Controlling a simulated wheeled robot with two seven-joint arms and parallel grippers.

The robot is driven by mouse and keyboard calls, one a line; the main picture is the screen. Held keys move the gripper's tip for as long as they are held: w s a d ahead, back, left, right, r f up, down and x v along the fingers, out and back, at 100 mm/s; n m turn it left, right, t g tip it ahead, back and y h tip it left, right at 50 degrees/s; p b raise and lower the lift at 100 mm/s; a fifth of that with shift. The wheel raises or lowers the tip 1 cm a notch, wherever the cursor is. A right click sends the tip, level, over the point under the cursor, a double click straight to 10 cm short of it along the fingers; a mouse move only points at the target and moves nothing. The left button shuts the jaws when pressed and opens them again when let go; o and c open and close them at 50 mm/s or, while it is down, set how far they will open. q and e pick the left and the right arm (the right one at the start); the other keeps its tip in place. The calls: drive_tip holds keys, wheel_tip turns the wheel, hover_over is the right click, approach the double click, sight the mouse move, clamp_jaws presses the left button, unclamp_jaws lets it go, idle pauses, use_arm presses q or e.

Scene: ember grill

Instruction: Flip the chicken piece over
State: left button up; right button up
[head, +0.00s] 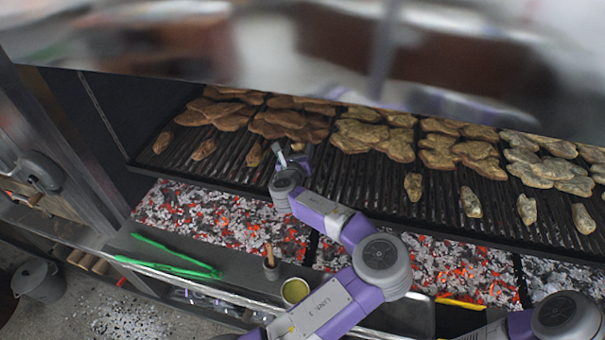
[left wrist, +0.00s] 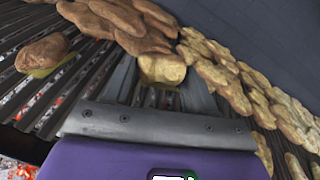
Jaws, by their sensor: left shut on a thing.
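My left gripper (head: 288,160) is over the left part of the grill grate in the head view. In the left wrist view its two grey fingers (left wrist: 160,78) stand on either side of a small chicken piece (left wrist: 163,69). The gripper is shut on this piece. Its visible side is pale yellow with a tan upper edge. I cannot tell whether it touches the grate bars. In the head view the gripper mostly hides it. My right gripper is not in view.
A browned small piece (left wrist: 42,54) lies to the left on the grate (head: 345,188). Large chicken pieces (head: 288,122) line the back. Glowing coals (head: 205,212) lie below the front. Green tongs (head: 170,262), a brush pot (head: 271,268) and a yellowish cup (head: 295,290) are on the front ledge.

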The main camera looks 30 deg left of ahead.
use_arm(q)
drive_tip(key=m, duration=0.1)
drive_tip(key=m+h, duration=0.2)
drive_tip(key=m, duration=0.1)
drive_tip(key=shift+a+r, duration=0.25)
drive_tip(key=shift+a, duration=0.05)
drive_tip(key=shift+m+h, duration=0.4)
drive_tip(key=shift+m, duration=0.3)
drive_tip(key=f+b, duration=0.1)
drive_tip(key=f, duration=0.1)
drive_tip(key=w+f+b, duration=0.1)
drive_tip(key=f+b, duration=0.2)
drive_tip(key=f, duration=0.1)
drive_tip(key=shift+w+b, duration=0.3)
drive_tip(key=shift+w, duration=0.1)
drive_tip(key=shift+r, duration=0.15)
drive_tip(key=o, duration=0.6)
drive_tip(key=o, duration=0.6)
drive_tip(key=shift+c, duration=0.2)
